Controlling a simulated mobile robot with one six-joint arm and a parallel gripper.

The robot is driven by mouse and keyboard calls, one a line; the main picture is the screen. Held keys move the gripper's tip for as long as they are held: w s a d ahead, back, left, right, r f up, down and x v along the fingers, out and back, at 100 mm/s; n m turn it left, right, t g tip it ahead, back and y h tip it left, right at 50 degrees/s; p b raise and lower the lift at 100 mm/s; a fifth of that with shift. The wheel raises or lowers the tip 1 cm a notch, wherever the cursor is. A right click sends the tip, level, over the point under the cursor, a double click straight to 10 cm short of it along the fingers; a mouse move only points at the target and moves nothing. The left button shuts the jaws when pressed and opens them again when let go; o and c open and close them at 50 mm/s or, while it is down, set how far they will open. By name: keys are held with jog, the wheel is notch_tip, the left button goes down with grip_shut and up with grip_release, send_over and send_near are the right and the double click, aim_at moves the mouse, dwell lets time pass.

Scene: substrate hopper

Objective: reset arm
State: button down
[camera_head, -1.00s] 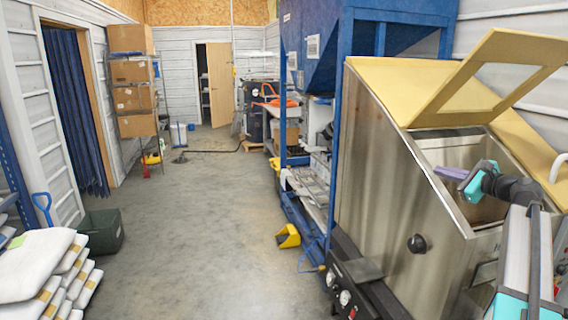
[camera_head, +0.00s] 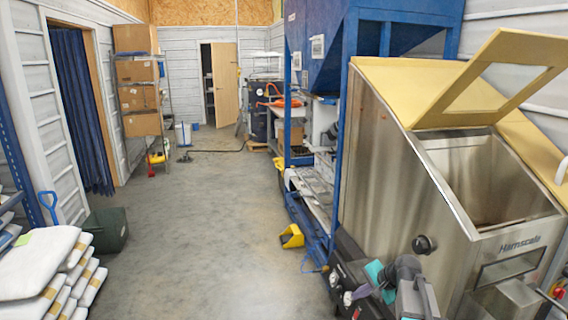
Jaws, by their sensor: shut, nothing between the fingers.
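My gripper (camera_head: 360,292), with teal and dark parts, is low at the front of the steel hopper (camera_head: 392,180), by its lower left corner. It is shut and holds nothing. My arm comes up from the bottom edge of the picture, folded close. The hopper's yellow lid (camera_head: 440,82) is raised, and its framed window stands tilted above the opening. The open bin inside (camera_head: 480,180) looks empty in the part that shows, and my arm is clear of it.
Stacked white sacks (camera_head: 45,262) and a dark green bin (camera_head: 106,230) are at the left. A yellow scoop (camera_head: 291,236) lies on the floor beside the blue frame (camera_head: 345,130). Shelved cardboard boxes (camera_head: 137,70) stand further back. The middle floor is clear.

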jog(key=s+a+f+n+g+h, duration=0.2)
jog(key=s+a+f+n+g, duration=0.15)
jog(key=s+f+n, duration=0.45)
jog(key=s+a+f+n+g+h, duration=0.25)
jog(key=s+a+f, duration=0.25)
jog(key=s+f, duration=0.55)
jog(key=s+f+g+b, duration=0.1)
jog(key=s+f+g, duration=0.1)
jog(key=s+f, duration=0.7)
jog(key=s+f+g+b, duration=0.1)
jog(key=s+f+g, duration=0.2)
jog(key=s+f, duration=0.7)
jog(key=s+n, duration=0.1)
jog(key=s, duration=0.6)
jog(key=shift+s+f+b, duration=0.2)
jog(key=shift+s+b, duration=0.15)
jog(key=shift+d, duration=0.1)
